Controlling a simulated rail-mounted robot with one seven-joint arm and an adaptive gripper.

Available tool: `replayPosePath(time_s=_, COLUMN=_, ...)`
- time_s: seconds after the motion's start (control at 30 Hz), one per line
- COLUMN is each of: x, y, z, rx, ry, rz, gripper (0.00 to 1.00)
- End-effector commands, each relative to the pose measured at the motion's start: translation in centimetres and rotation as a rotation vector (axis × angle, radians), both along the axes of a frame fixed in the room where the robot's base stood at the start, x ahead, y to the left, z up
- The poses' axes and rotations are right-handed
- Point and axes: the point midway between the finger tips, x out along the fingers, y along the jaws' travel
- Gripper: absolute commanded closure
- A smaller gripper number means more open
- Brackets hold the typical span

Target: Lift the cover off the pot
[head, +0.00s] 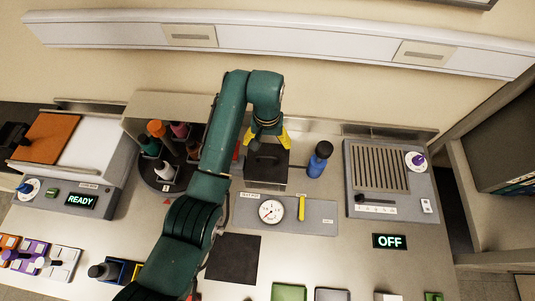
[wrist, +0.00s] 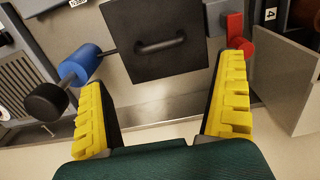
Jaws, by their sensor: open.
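The cover is a square black plate (head: 268,163) at the back middle of the bench, with a bar handle on top. In the wrist view the cover (wrist: 150,66) lies ahead of my fingers, and its handle (wrist: 162,46) runs left to right. The pot's body is mostly hidden under the cover. My gripper (head: 268,140) is just over the back part of the cover. In the wrist view my gripper (wrist: 164,78) has its yellow fingers wide apart with nothing between them, and they do not hold the handle.
A grey panel with a round dial (head: 271,211) lies in front. A carousel of bottles (head: 165,172) stands left of my arm.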

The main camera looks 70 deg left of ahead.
Motion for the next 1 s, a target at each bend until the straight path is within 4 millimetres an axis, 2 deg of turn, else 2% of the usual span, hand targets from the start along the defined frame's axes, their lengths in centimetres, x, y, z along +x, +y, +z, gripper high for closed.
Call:
replayPosePath(time_s=0.3, x=0.0, y=-0.1, z=-7.1, rx=-0.002, ry=0.001, rz=-0.002, gripper=0.0)
replayPosePath(time_s=0.5, x=0.1, y=0.0, z=-10.3, rx=0.002, ry=-0.001, rz=-0.002, gripper=0.0)
replayPosePath(time_s=0.63, x=0.1, y=0.0, z=-11.2, rx=0.002, ry=-0.001, rz=-0.002, gripper=0.0)
replayPosePath(time_s=0.87, x=0.1, y=0.0, z=-11.3, rx=0.002, ry=-0.002, rz=-0.002, gripper=0.0)
replayPosePath(time_s=1.0, x=0.1, y=0.0, z=-11.3, rx=0.003, ry=-0.001, rz=-0.002, gripper=0.23)
